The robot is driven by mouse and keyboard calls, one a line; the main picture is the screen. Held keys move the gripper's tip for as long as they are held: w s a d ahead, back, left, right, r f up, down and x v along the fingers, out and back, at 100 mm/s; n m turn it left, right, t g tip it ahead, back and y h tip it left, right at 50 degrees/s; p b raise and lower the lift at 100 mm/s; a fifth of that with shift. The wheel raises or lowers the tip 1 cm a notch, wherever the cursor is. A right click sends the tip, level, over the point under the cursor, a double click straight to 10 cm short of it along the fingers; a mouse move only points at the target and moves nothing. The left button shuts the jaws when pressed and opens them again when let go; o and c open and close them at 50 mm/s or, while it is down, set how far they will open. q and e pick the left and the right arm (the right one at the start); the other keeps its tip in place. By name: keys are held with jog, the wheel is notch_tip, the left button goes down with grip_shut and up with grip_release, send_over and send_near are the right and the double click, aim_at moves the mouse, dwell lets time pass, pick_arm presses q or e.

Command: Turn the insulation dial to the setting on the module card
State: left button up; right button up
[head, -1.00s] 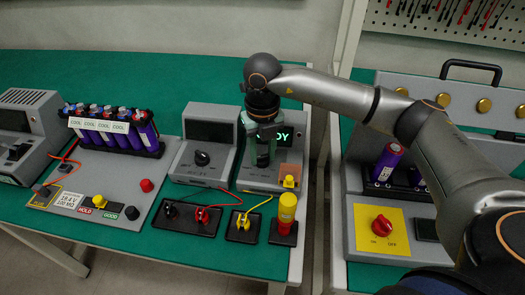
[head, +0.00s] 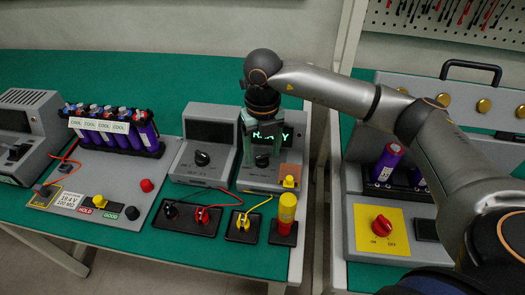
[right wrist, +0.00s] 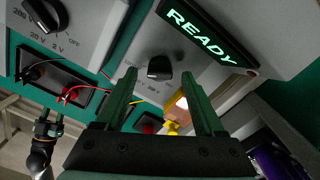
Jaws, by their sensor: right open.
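The insulation dial (head: 262,160) is a black knob on the grey tester with the lit display (head: 289,136). In the right wrist view the dial (right wrist: 159,68) shows clearly, with small print below it that I cannot read surely. The display (right wrist: 203,38) reads READY there. My right gripper (head: 262,148) is pointed at the tester from above. Its green fingers (right wrist: 158,80) are open, apart on either side of the dial in the picture, and hold nothing. The module card (head: 68,202) at the left reads 18.4 V, 100 MΩ.
A second grey meter (head: 205,140) with its own black dial stands just left of the tester. A yellow button (head: 289,181) and a copper-coloured plate are at the tester's right.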

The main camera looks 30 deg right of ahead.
aim_at(263, 157)
notch_tip(263, 157, up, 12)
jog(key=p, duration=0.1)
jog(key=shift+s+f, duration=0.1)
jog(key=shift+f, duration=0.1)
dwell(0.5)
